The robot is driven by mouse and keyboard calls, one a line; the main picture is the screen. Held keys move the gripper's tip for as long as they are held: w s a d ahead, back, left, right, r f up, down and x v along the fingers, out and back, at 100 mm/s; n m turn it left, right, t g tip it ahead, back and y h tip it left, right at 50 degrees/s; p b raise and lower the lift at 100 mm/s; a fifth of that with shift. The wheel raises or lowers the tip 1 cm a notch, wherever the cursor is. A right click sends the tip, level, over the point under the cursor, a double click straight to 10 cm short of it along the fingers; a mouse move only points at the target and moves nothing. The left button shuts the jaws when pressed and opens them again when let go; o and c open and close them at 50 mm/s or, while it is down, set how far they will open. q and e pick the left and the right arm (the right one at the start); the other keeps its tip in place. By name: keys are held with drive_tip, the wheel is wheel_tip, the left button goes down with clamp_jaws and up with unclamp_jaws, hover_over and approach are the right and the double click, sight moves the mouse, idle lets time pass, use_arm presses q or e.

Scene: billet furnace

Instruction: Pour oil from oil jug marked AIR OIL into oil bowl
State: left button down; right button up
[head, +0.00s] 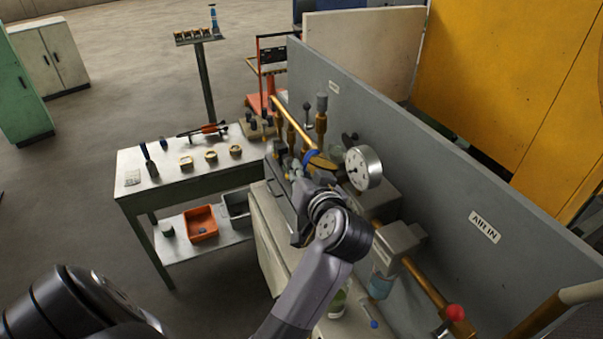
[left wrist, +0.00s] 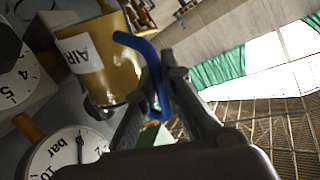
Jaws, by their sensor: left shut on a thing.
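My left gripper (head: 312,168) is shut on the blue handle of the oil jug (head: 323,163), beside the grey panel. In the left wrist view the two fingers (left wrist: 160,92) close around the blue handle, and the amber jug (left wrist: 98,72) shows a white label reading "AIR"; the rest of the label is out of sight. The exact tilt of the jug is hard to tell. A translucent bluish bowl (head: 382,285) hangs under a grey unit on the pipe, nearer to me; I cannot tell whether it is the oil bowl. My right gripper is not in view.
A round gauge (head: 363,168) stands on the panel (head: 440,190) just right of the jug. Brass pipes and a red knob (head: 455,312) line the panel. A bottle (head: 338,303) stands on the bench below.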

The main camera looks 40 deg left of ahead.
use_arm(q)
drive_tip(key=shift+r, duration=0.2)
drive_tip(key=shift+w+r+m+g, duration=0.15)
drive_tip(key=shift+r+m+g, duration=0.25)
drive_tip(key=shift+r, duration=0.55)
idle(0.4)
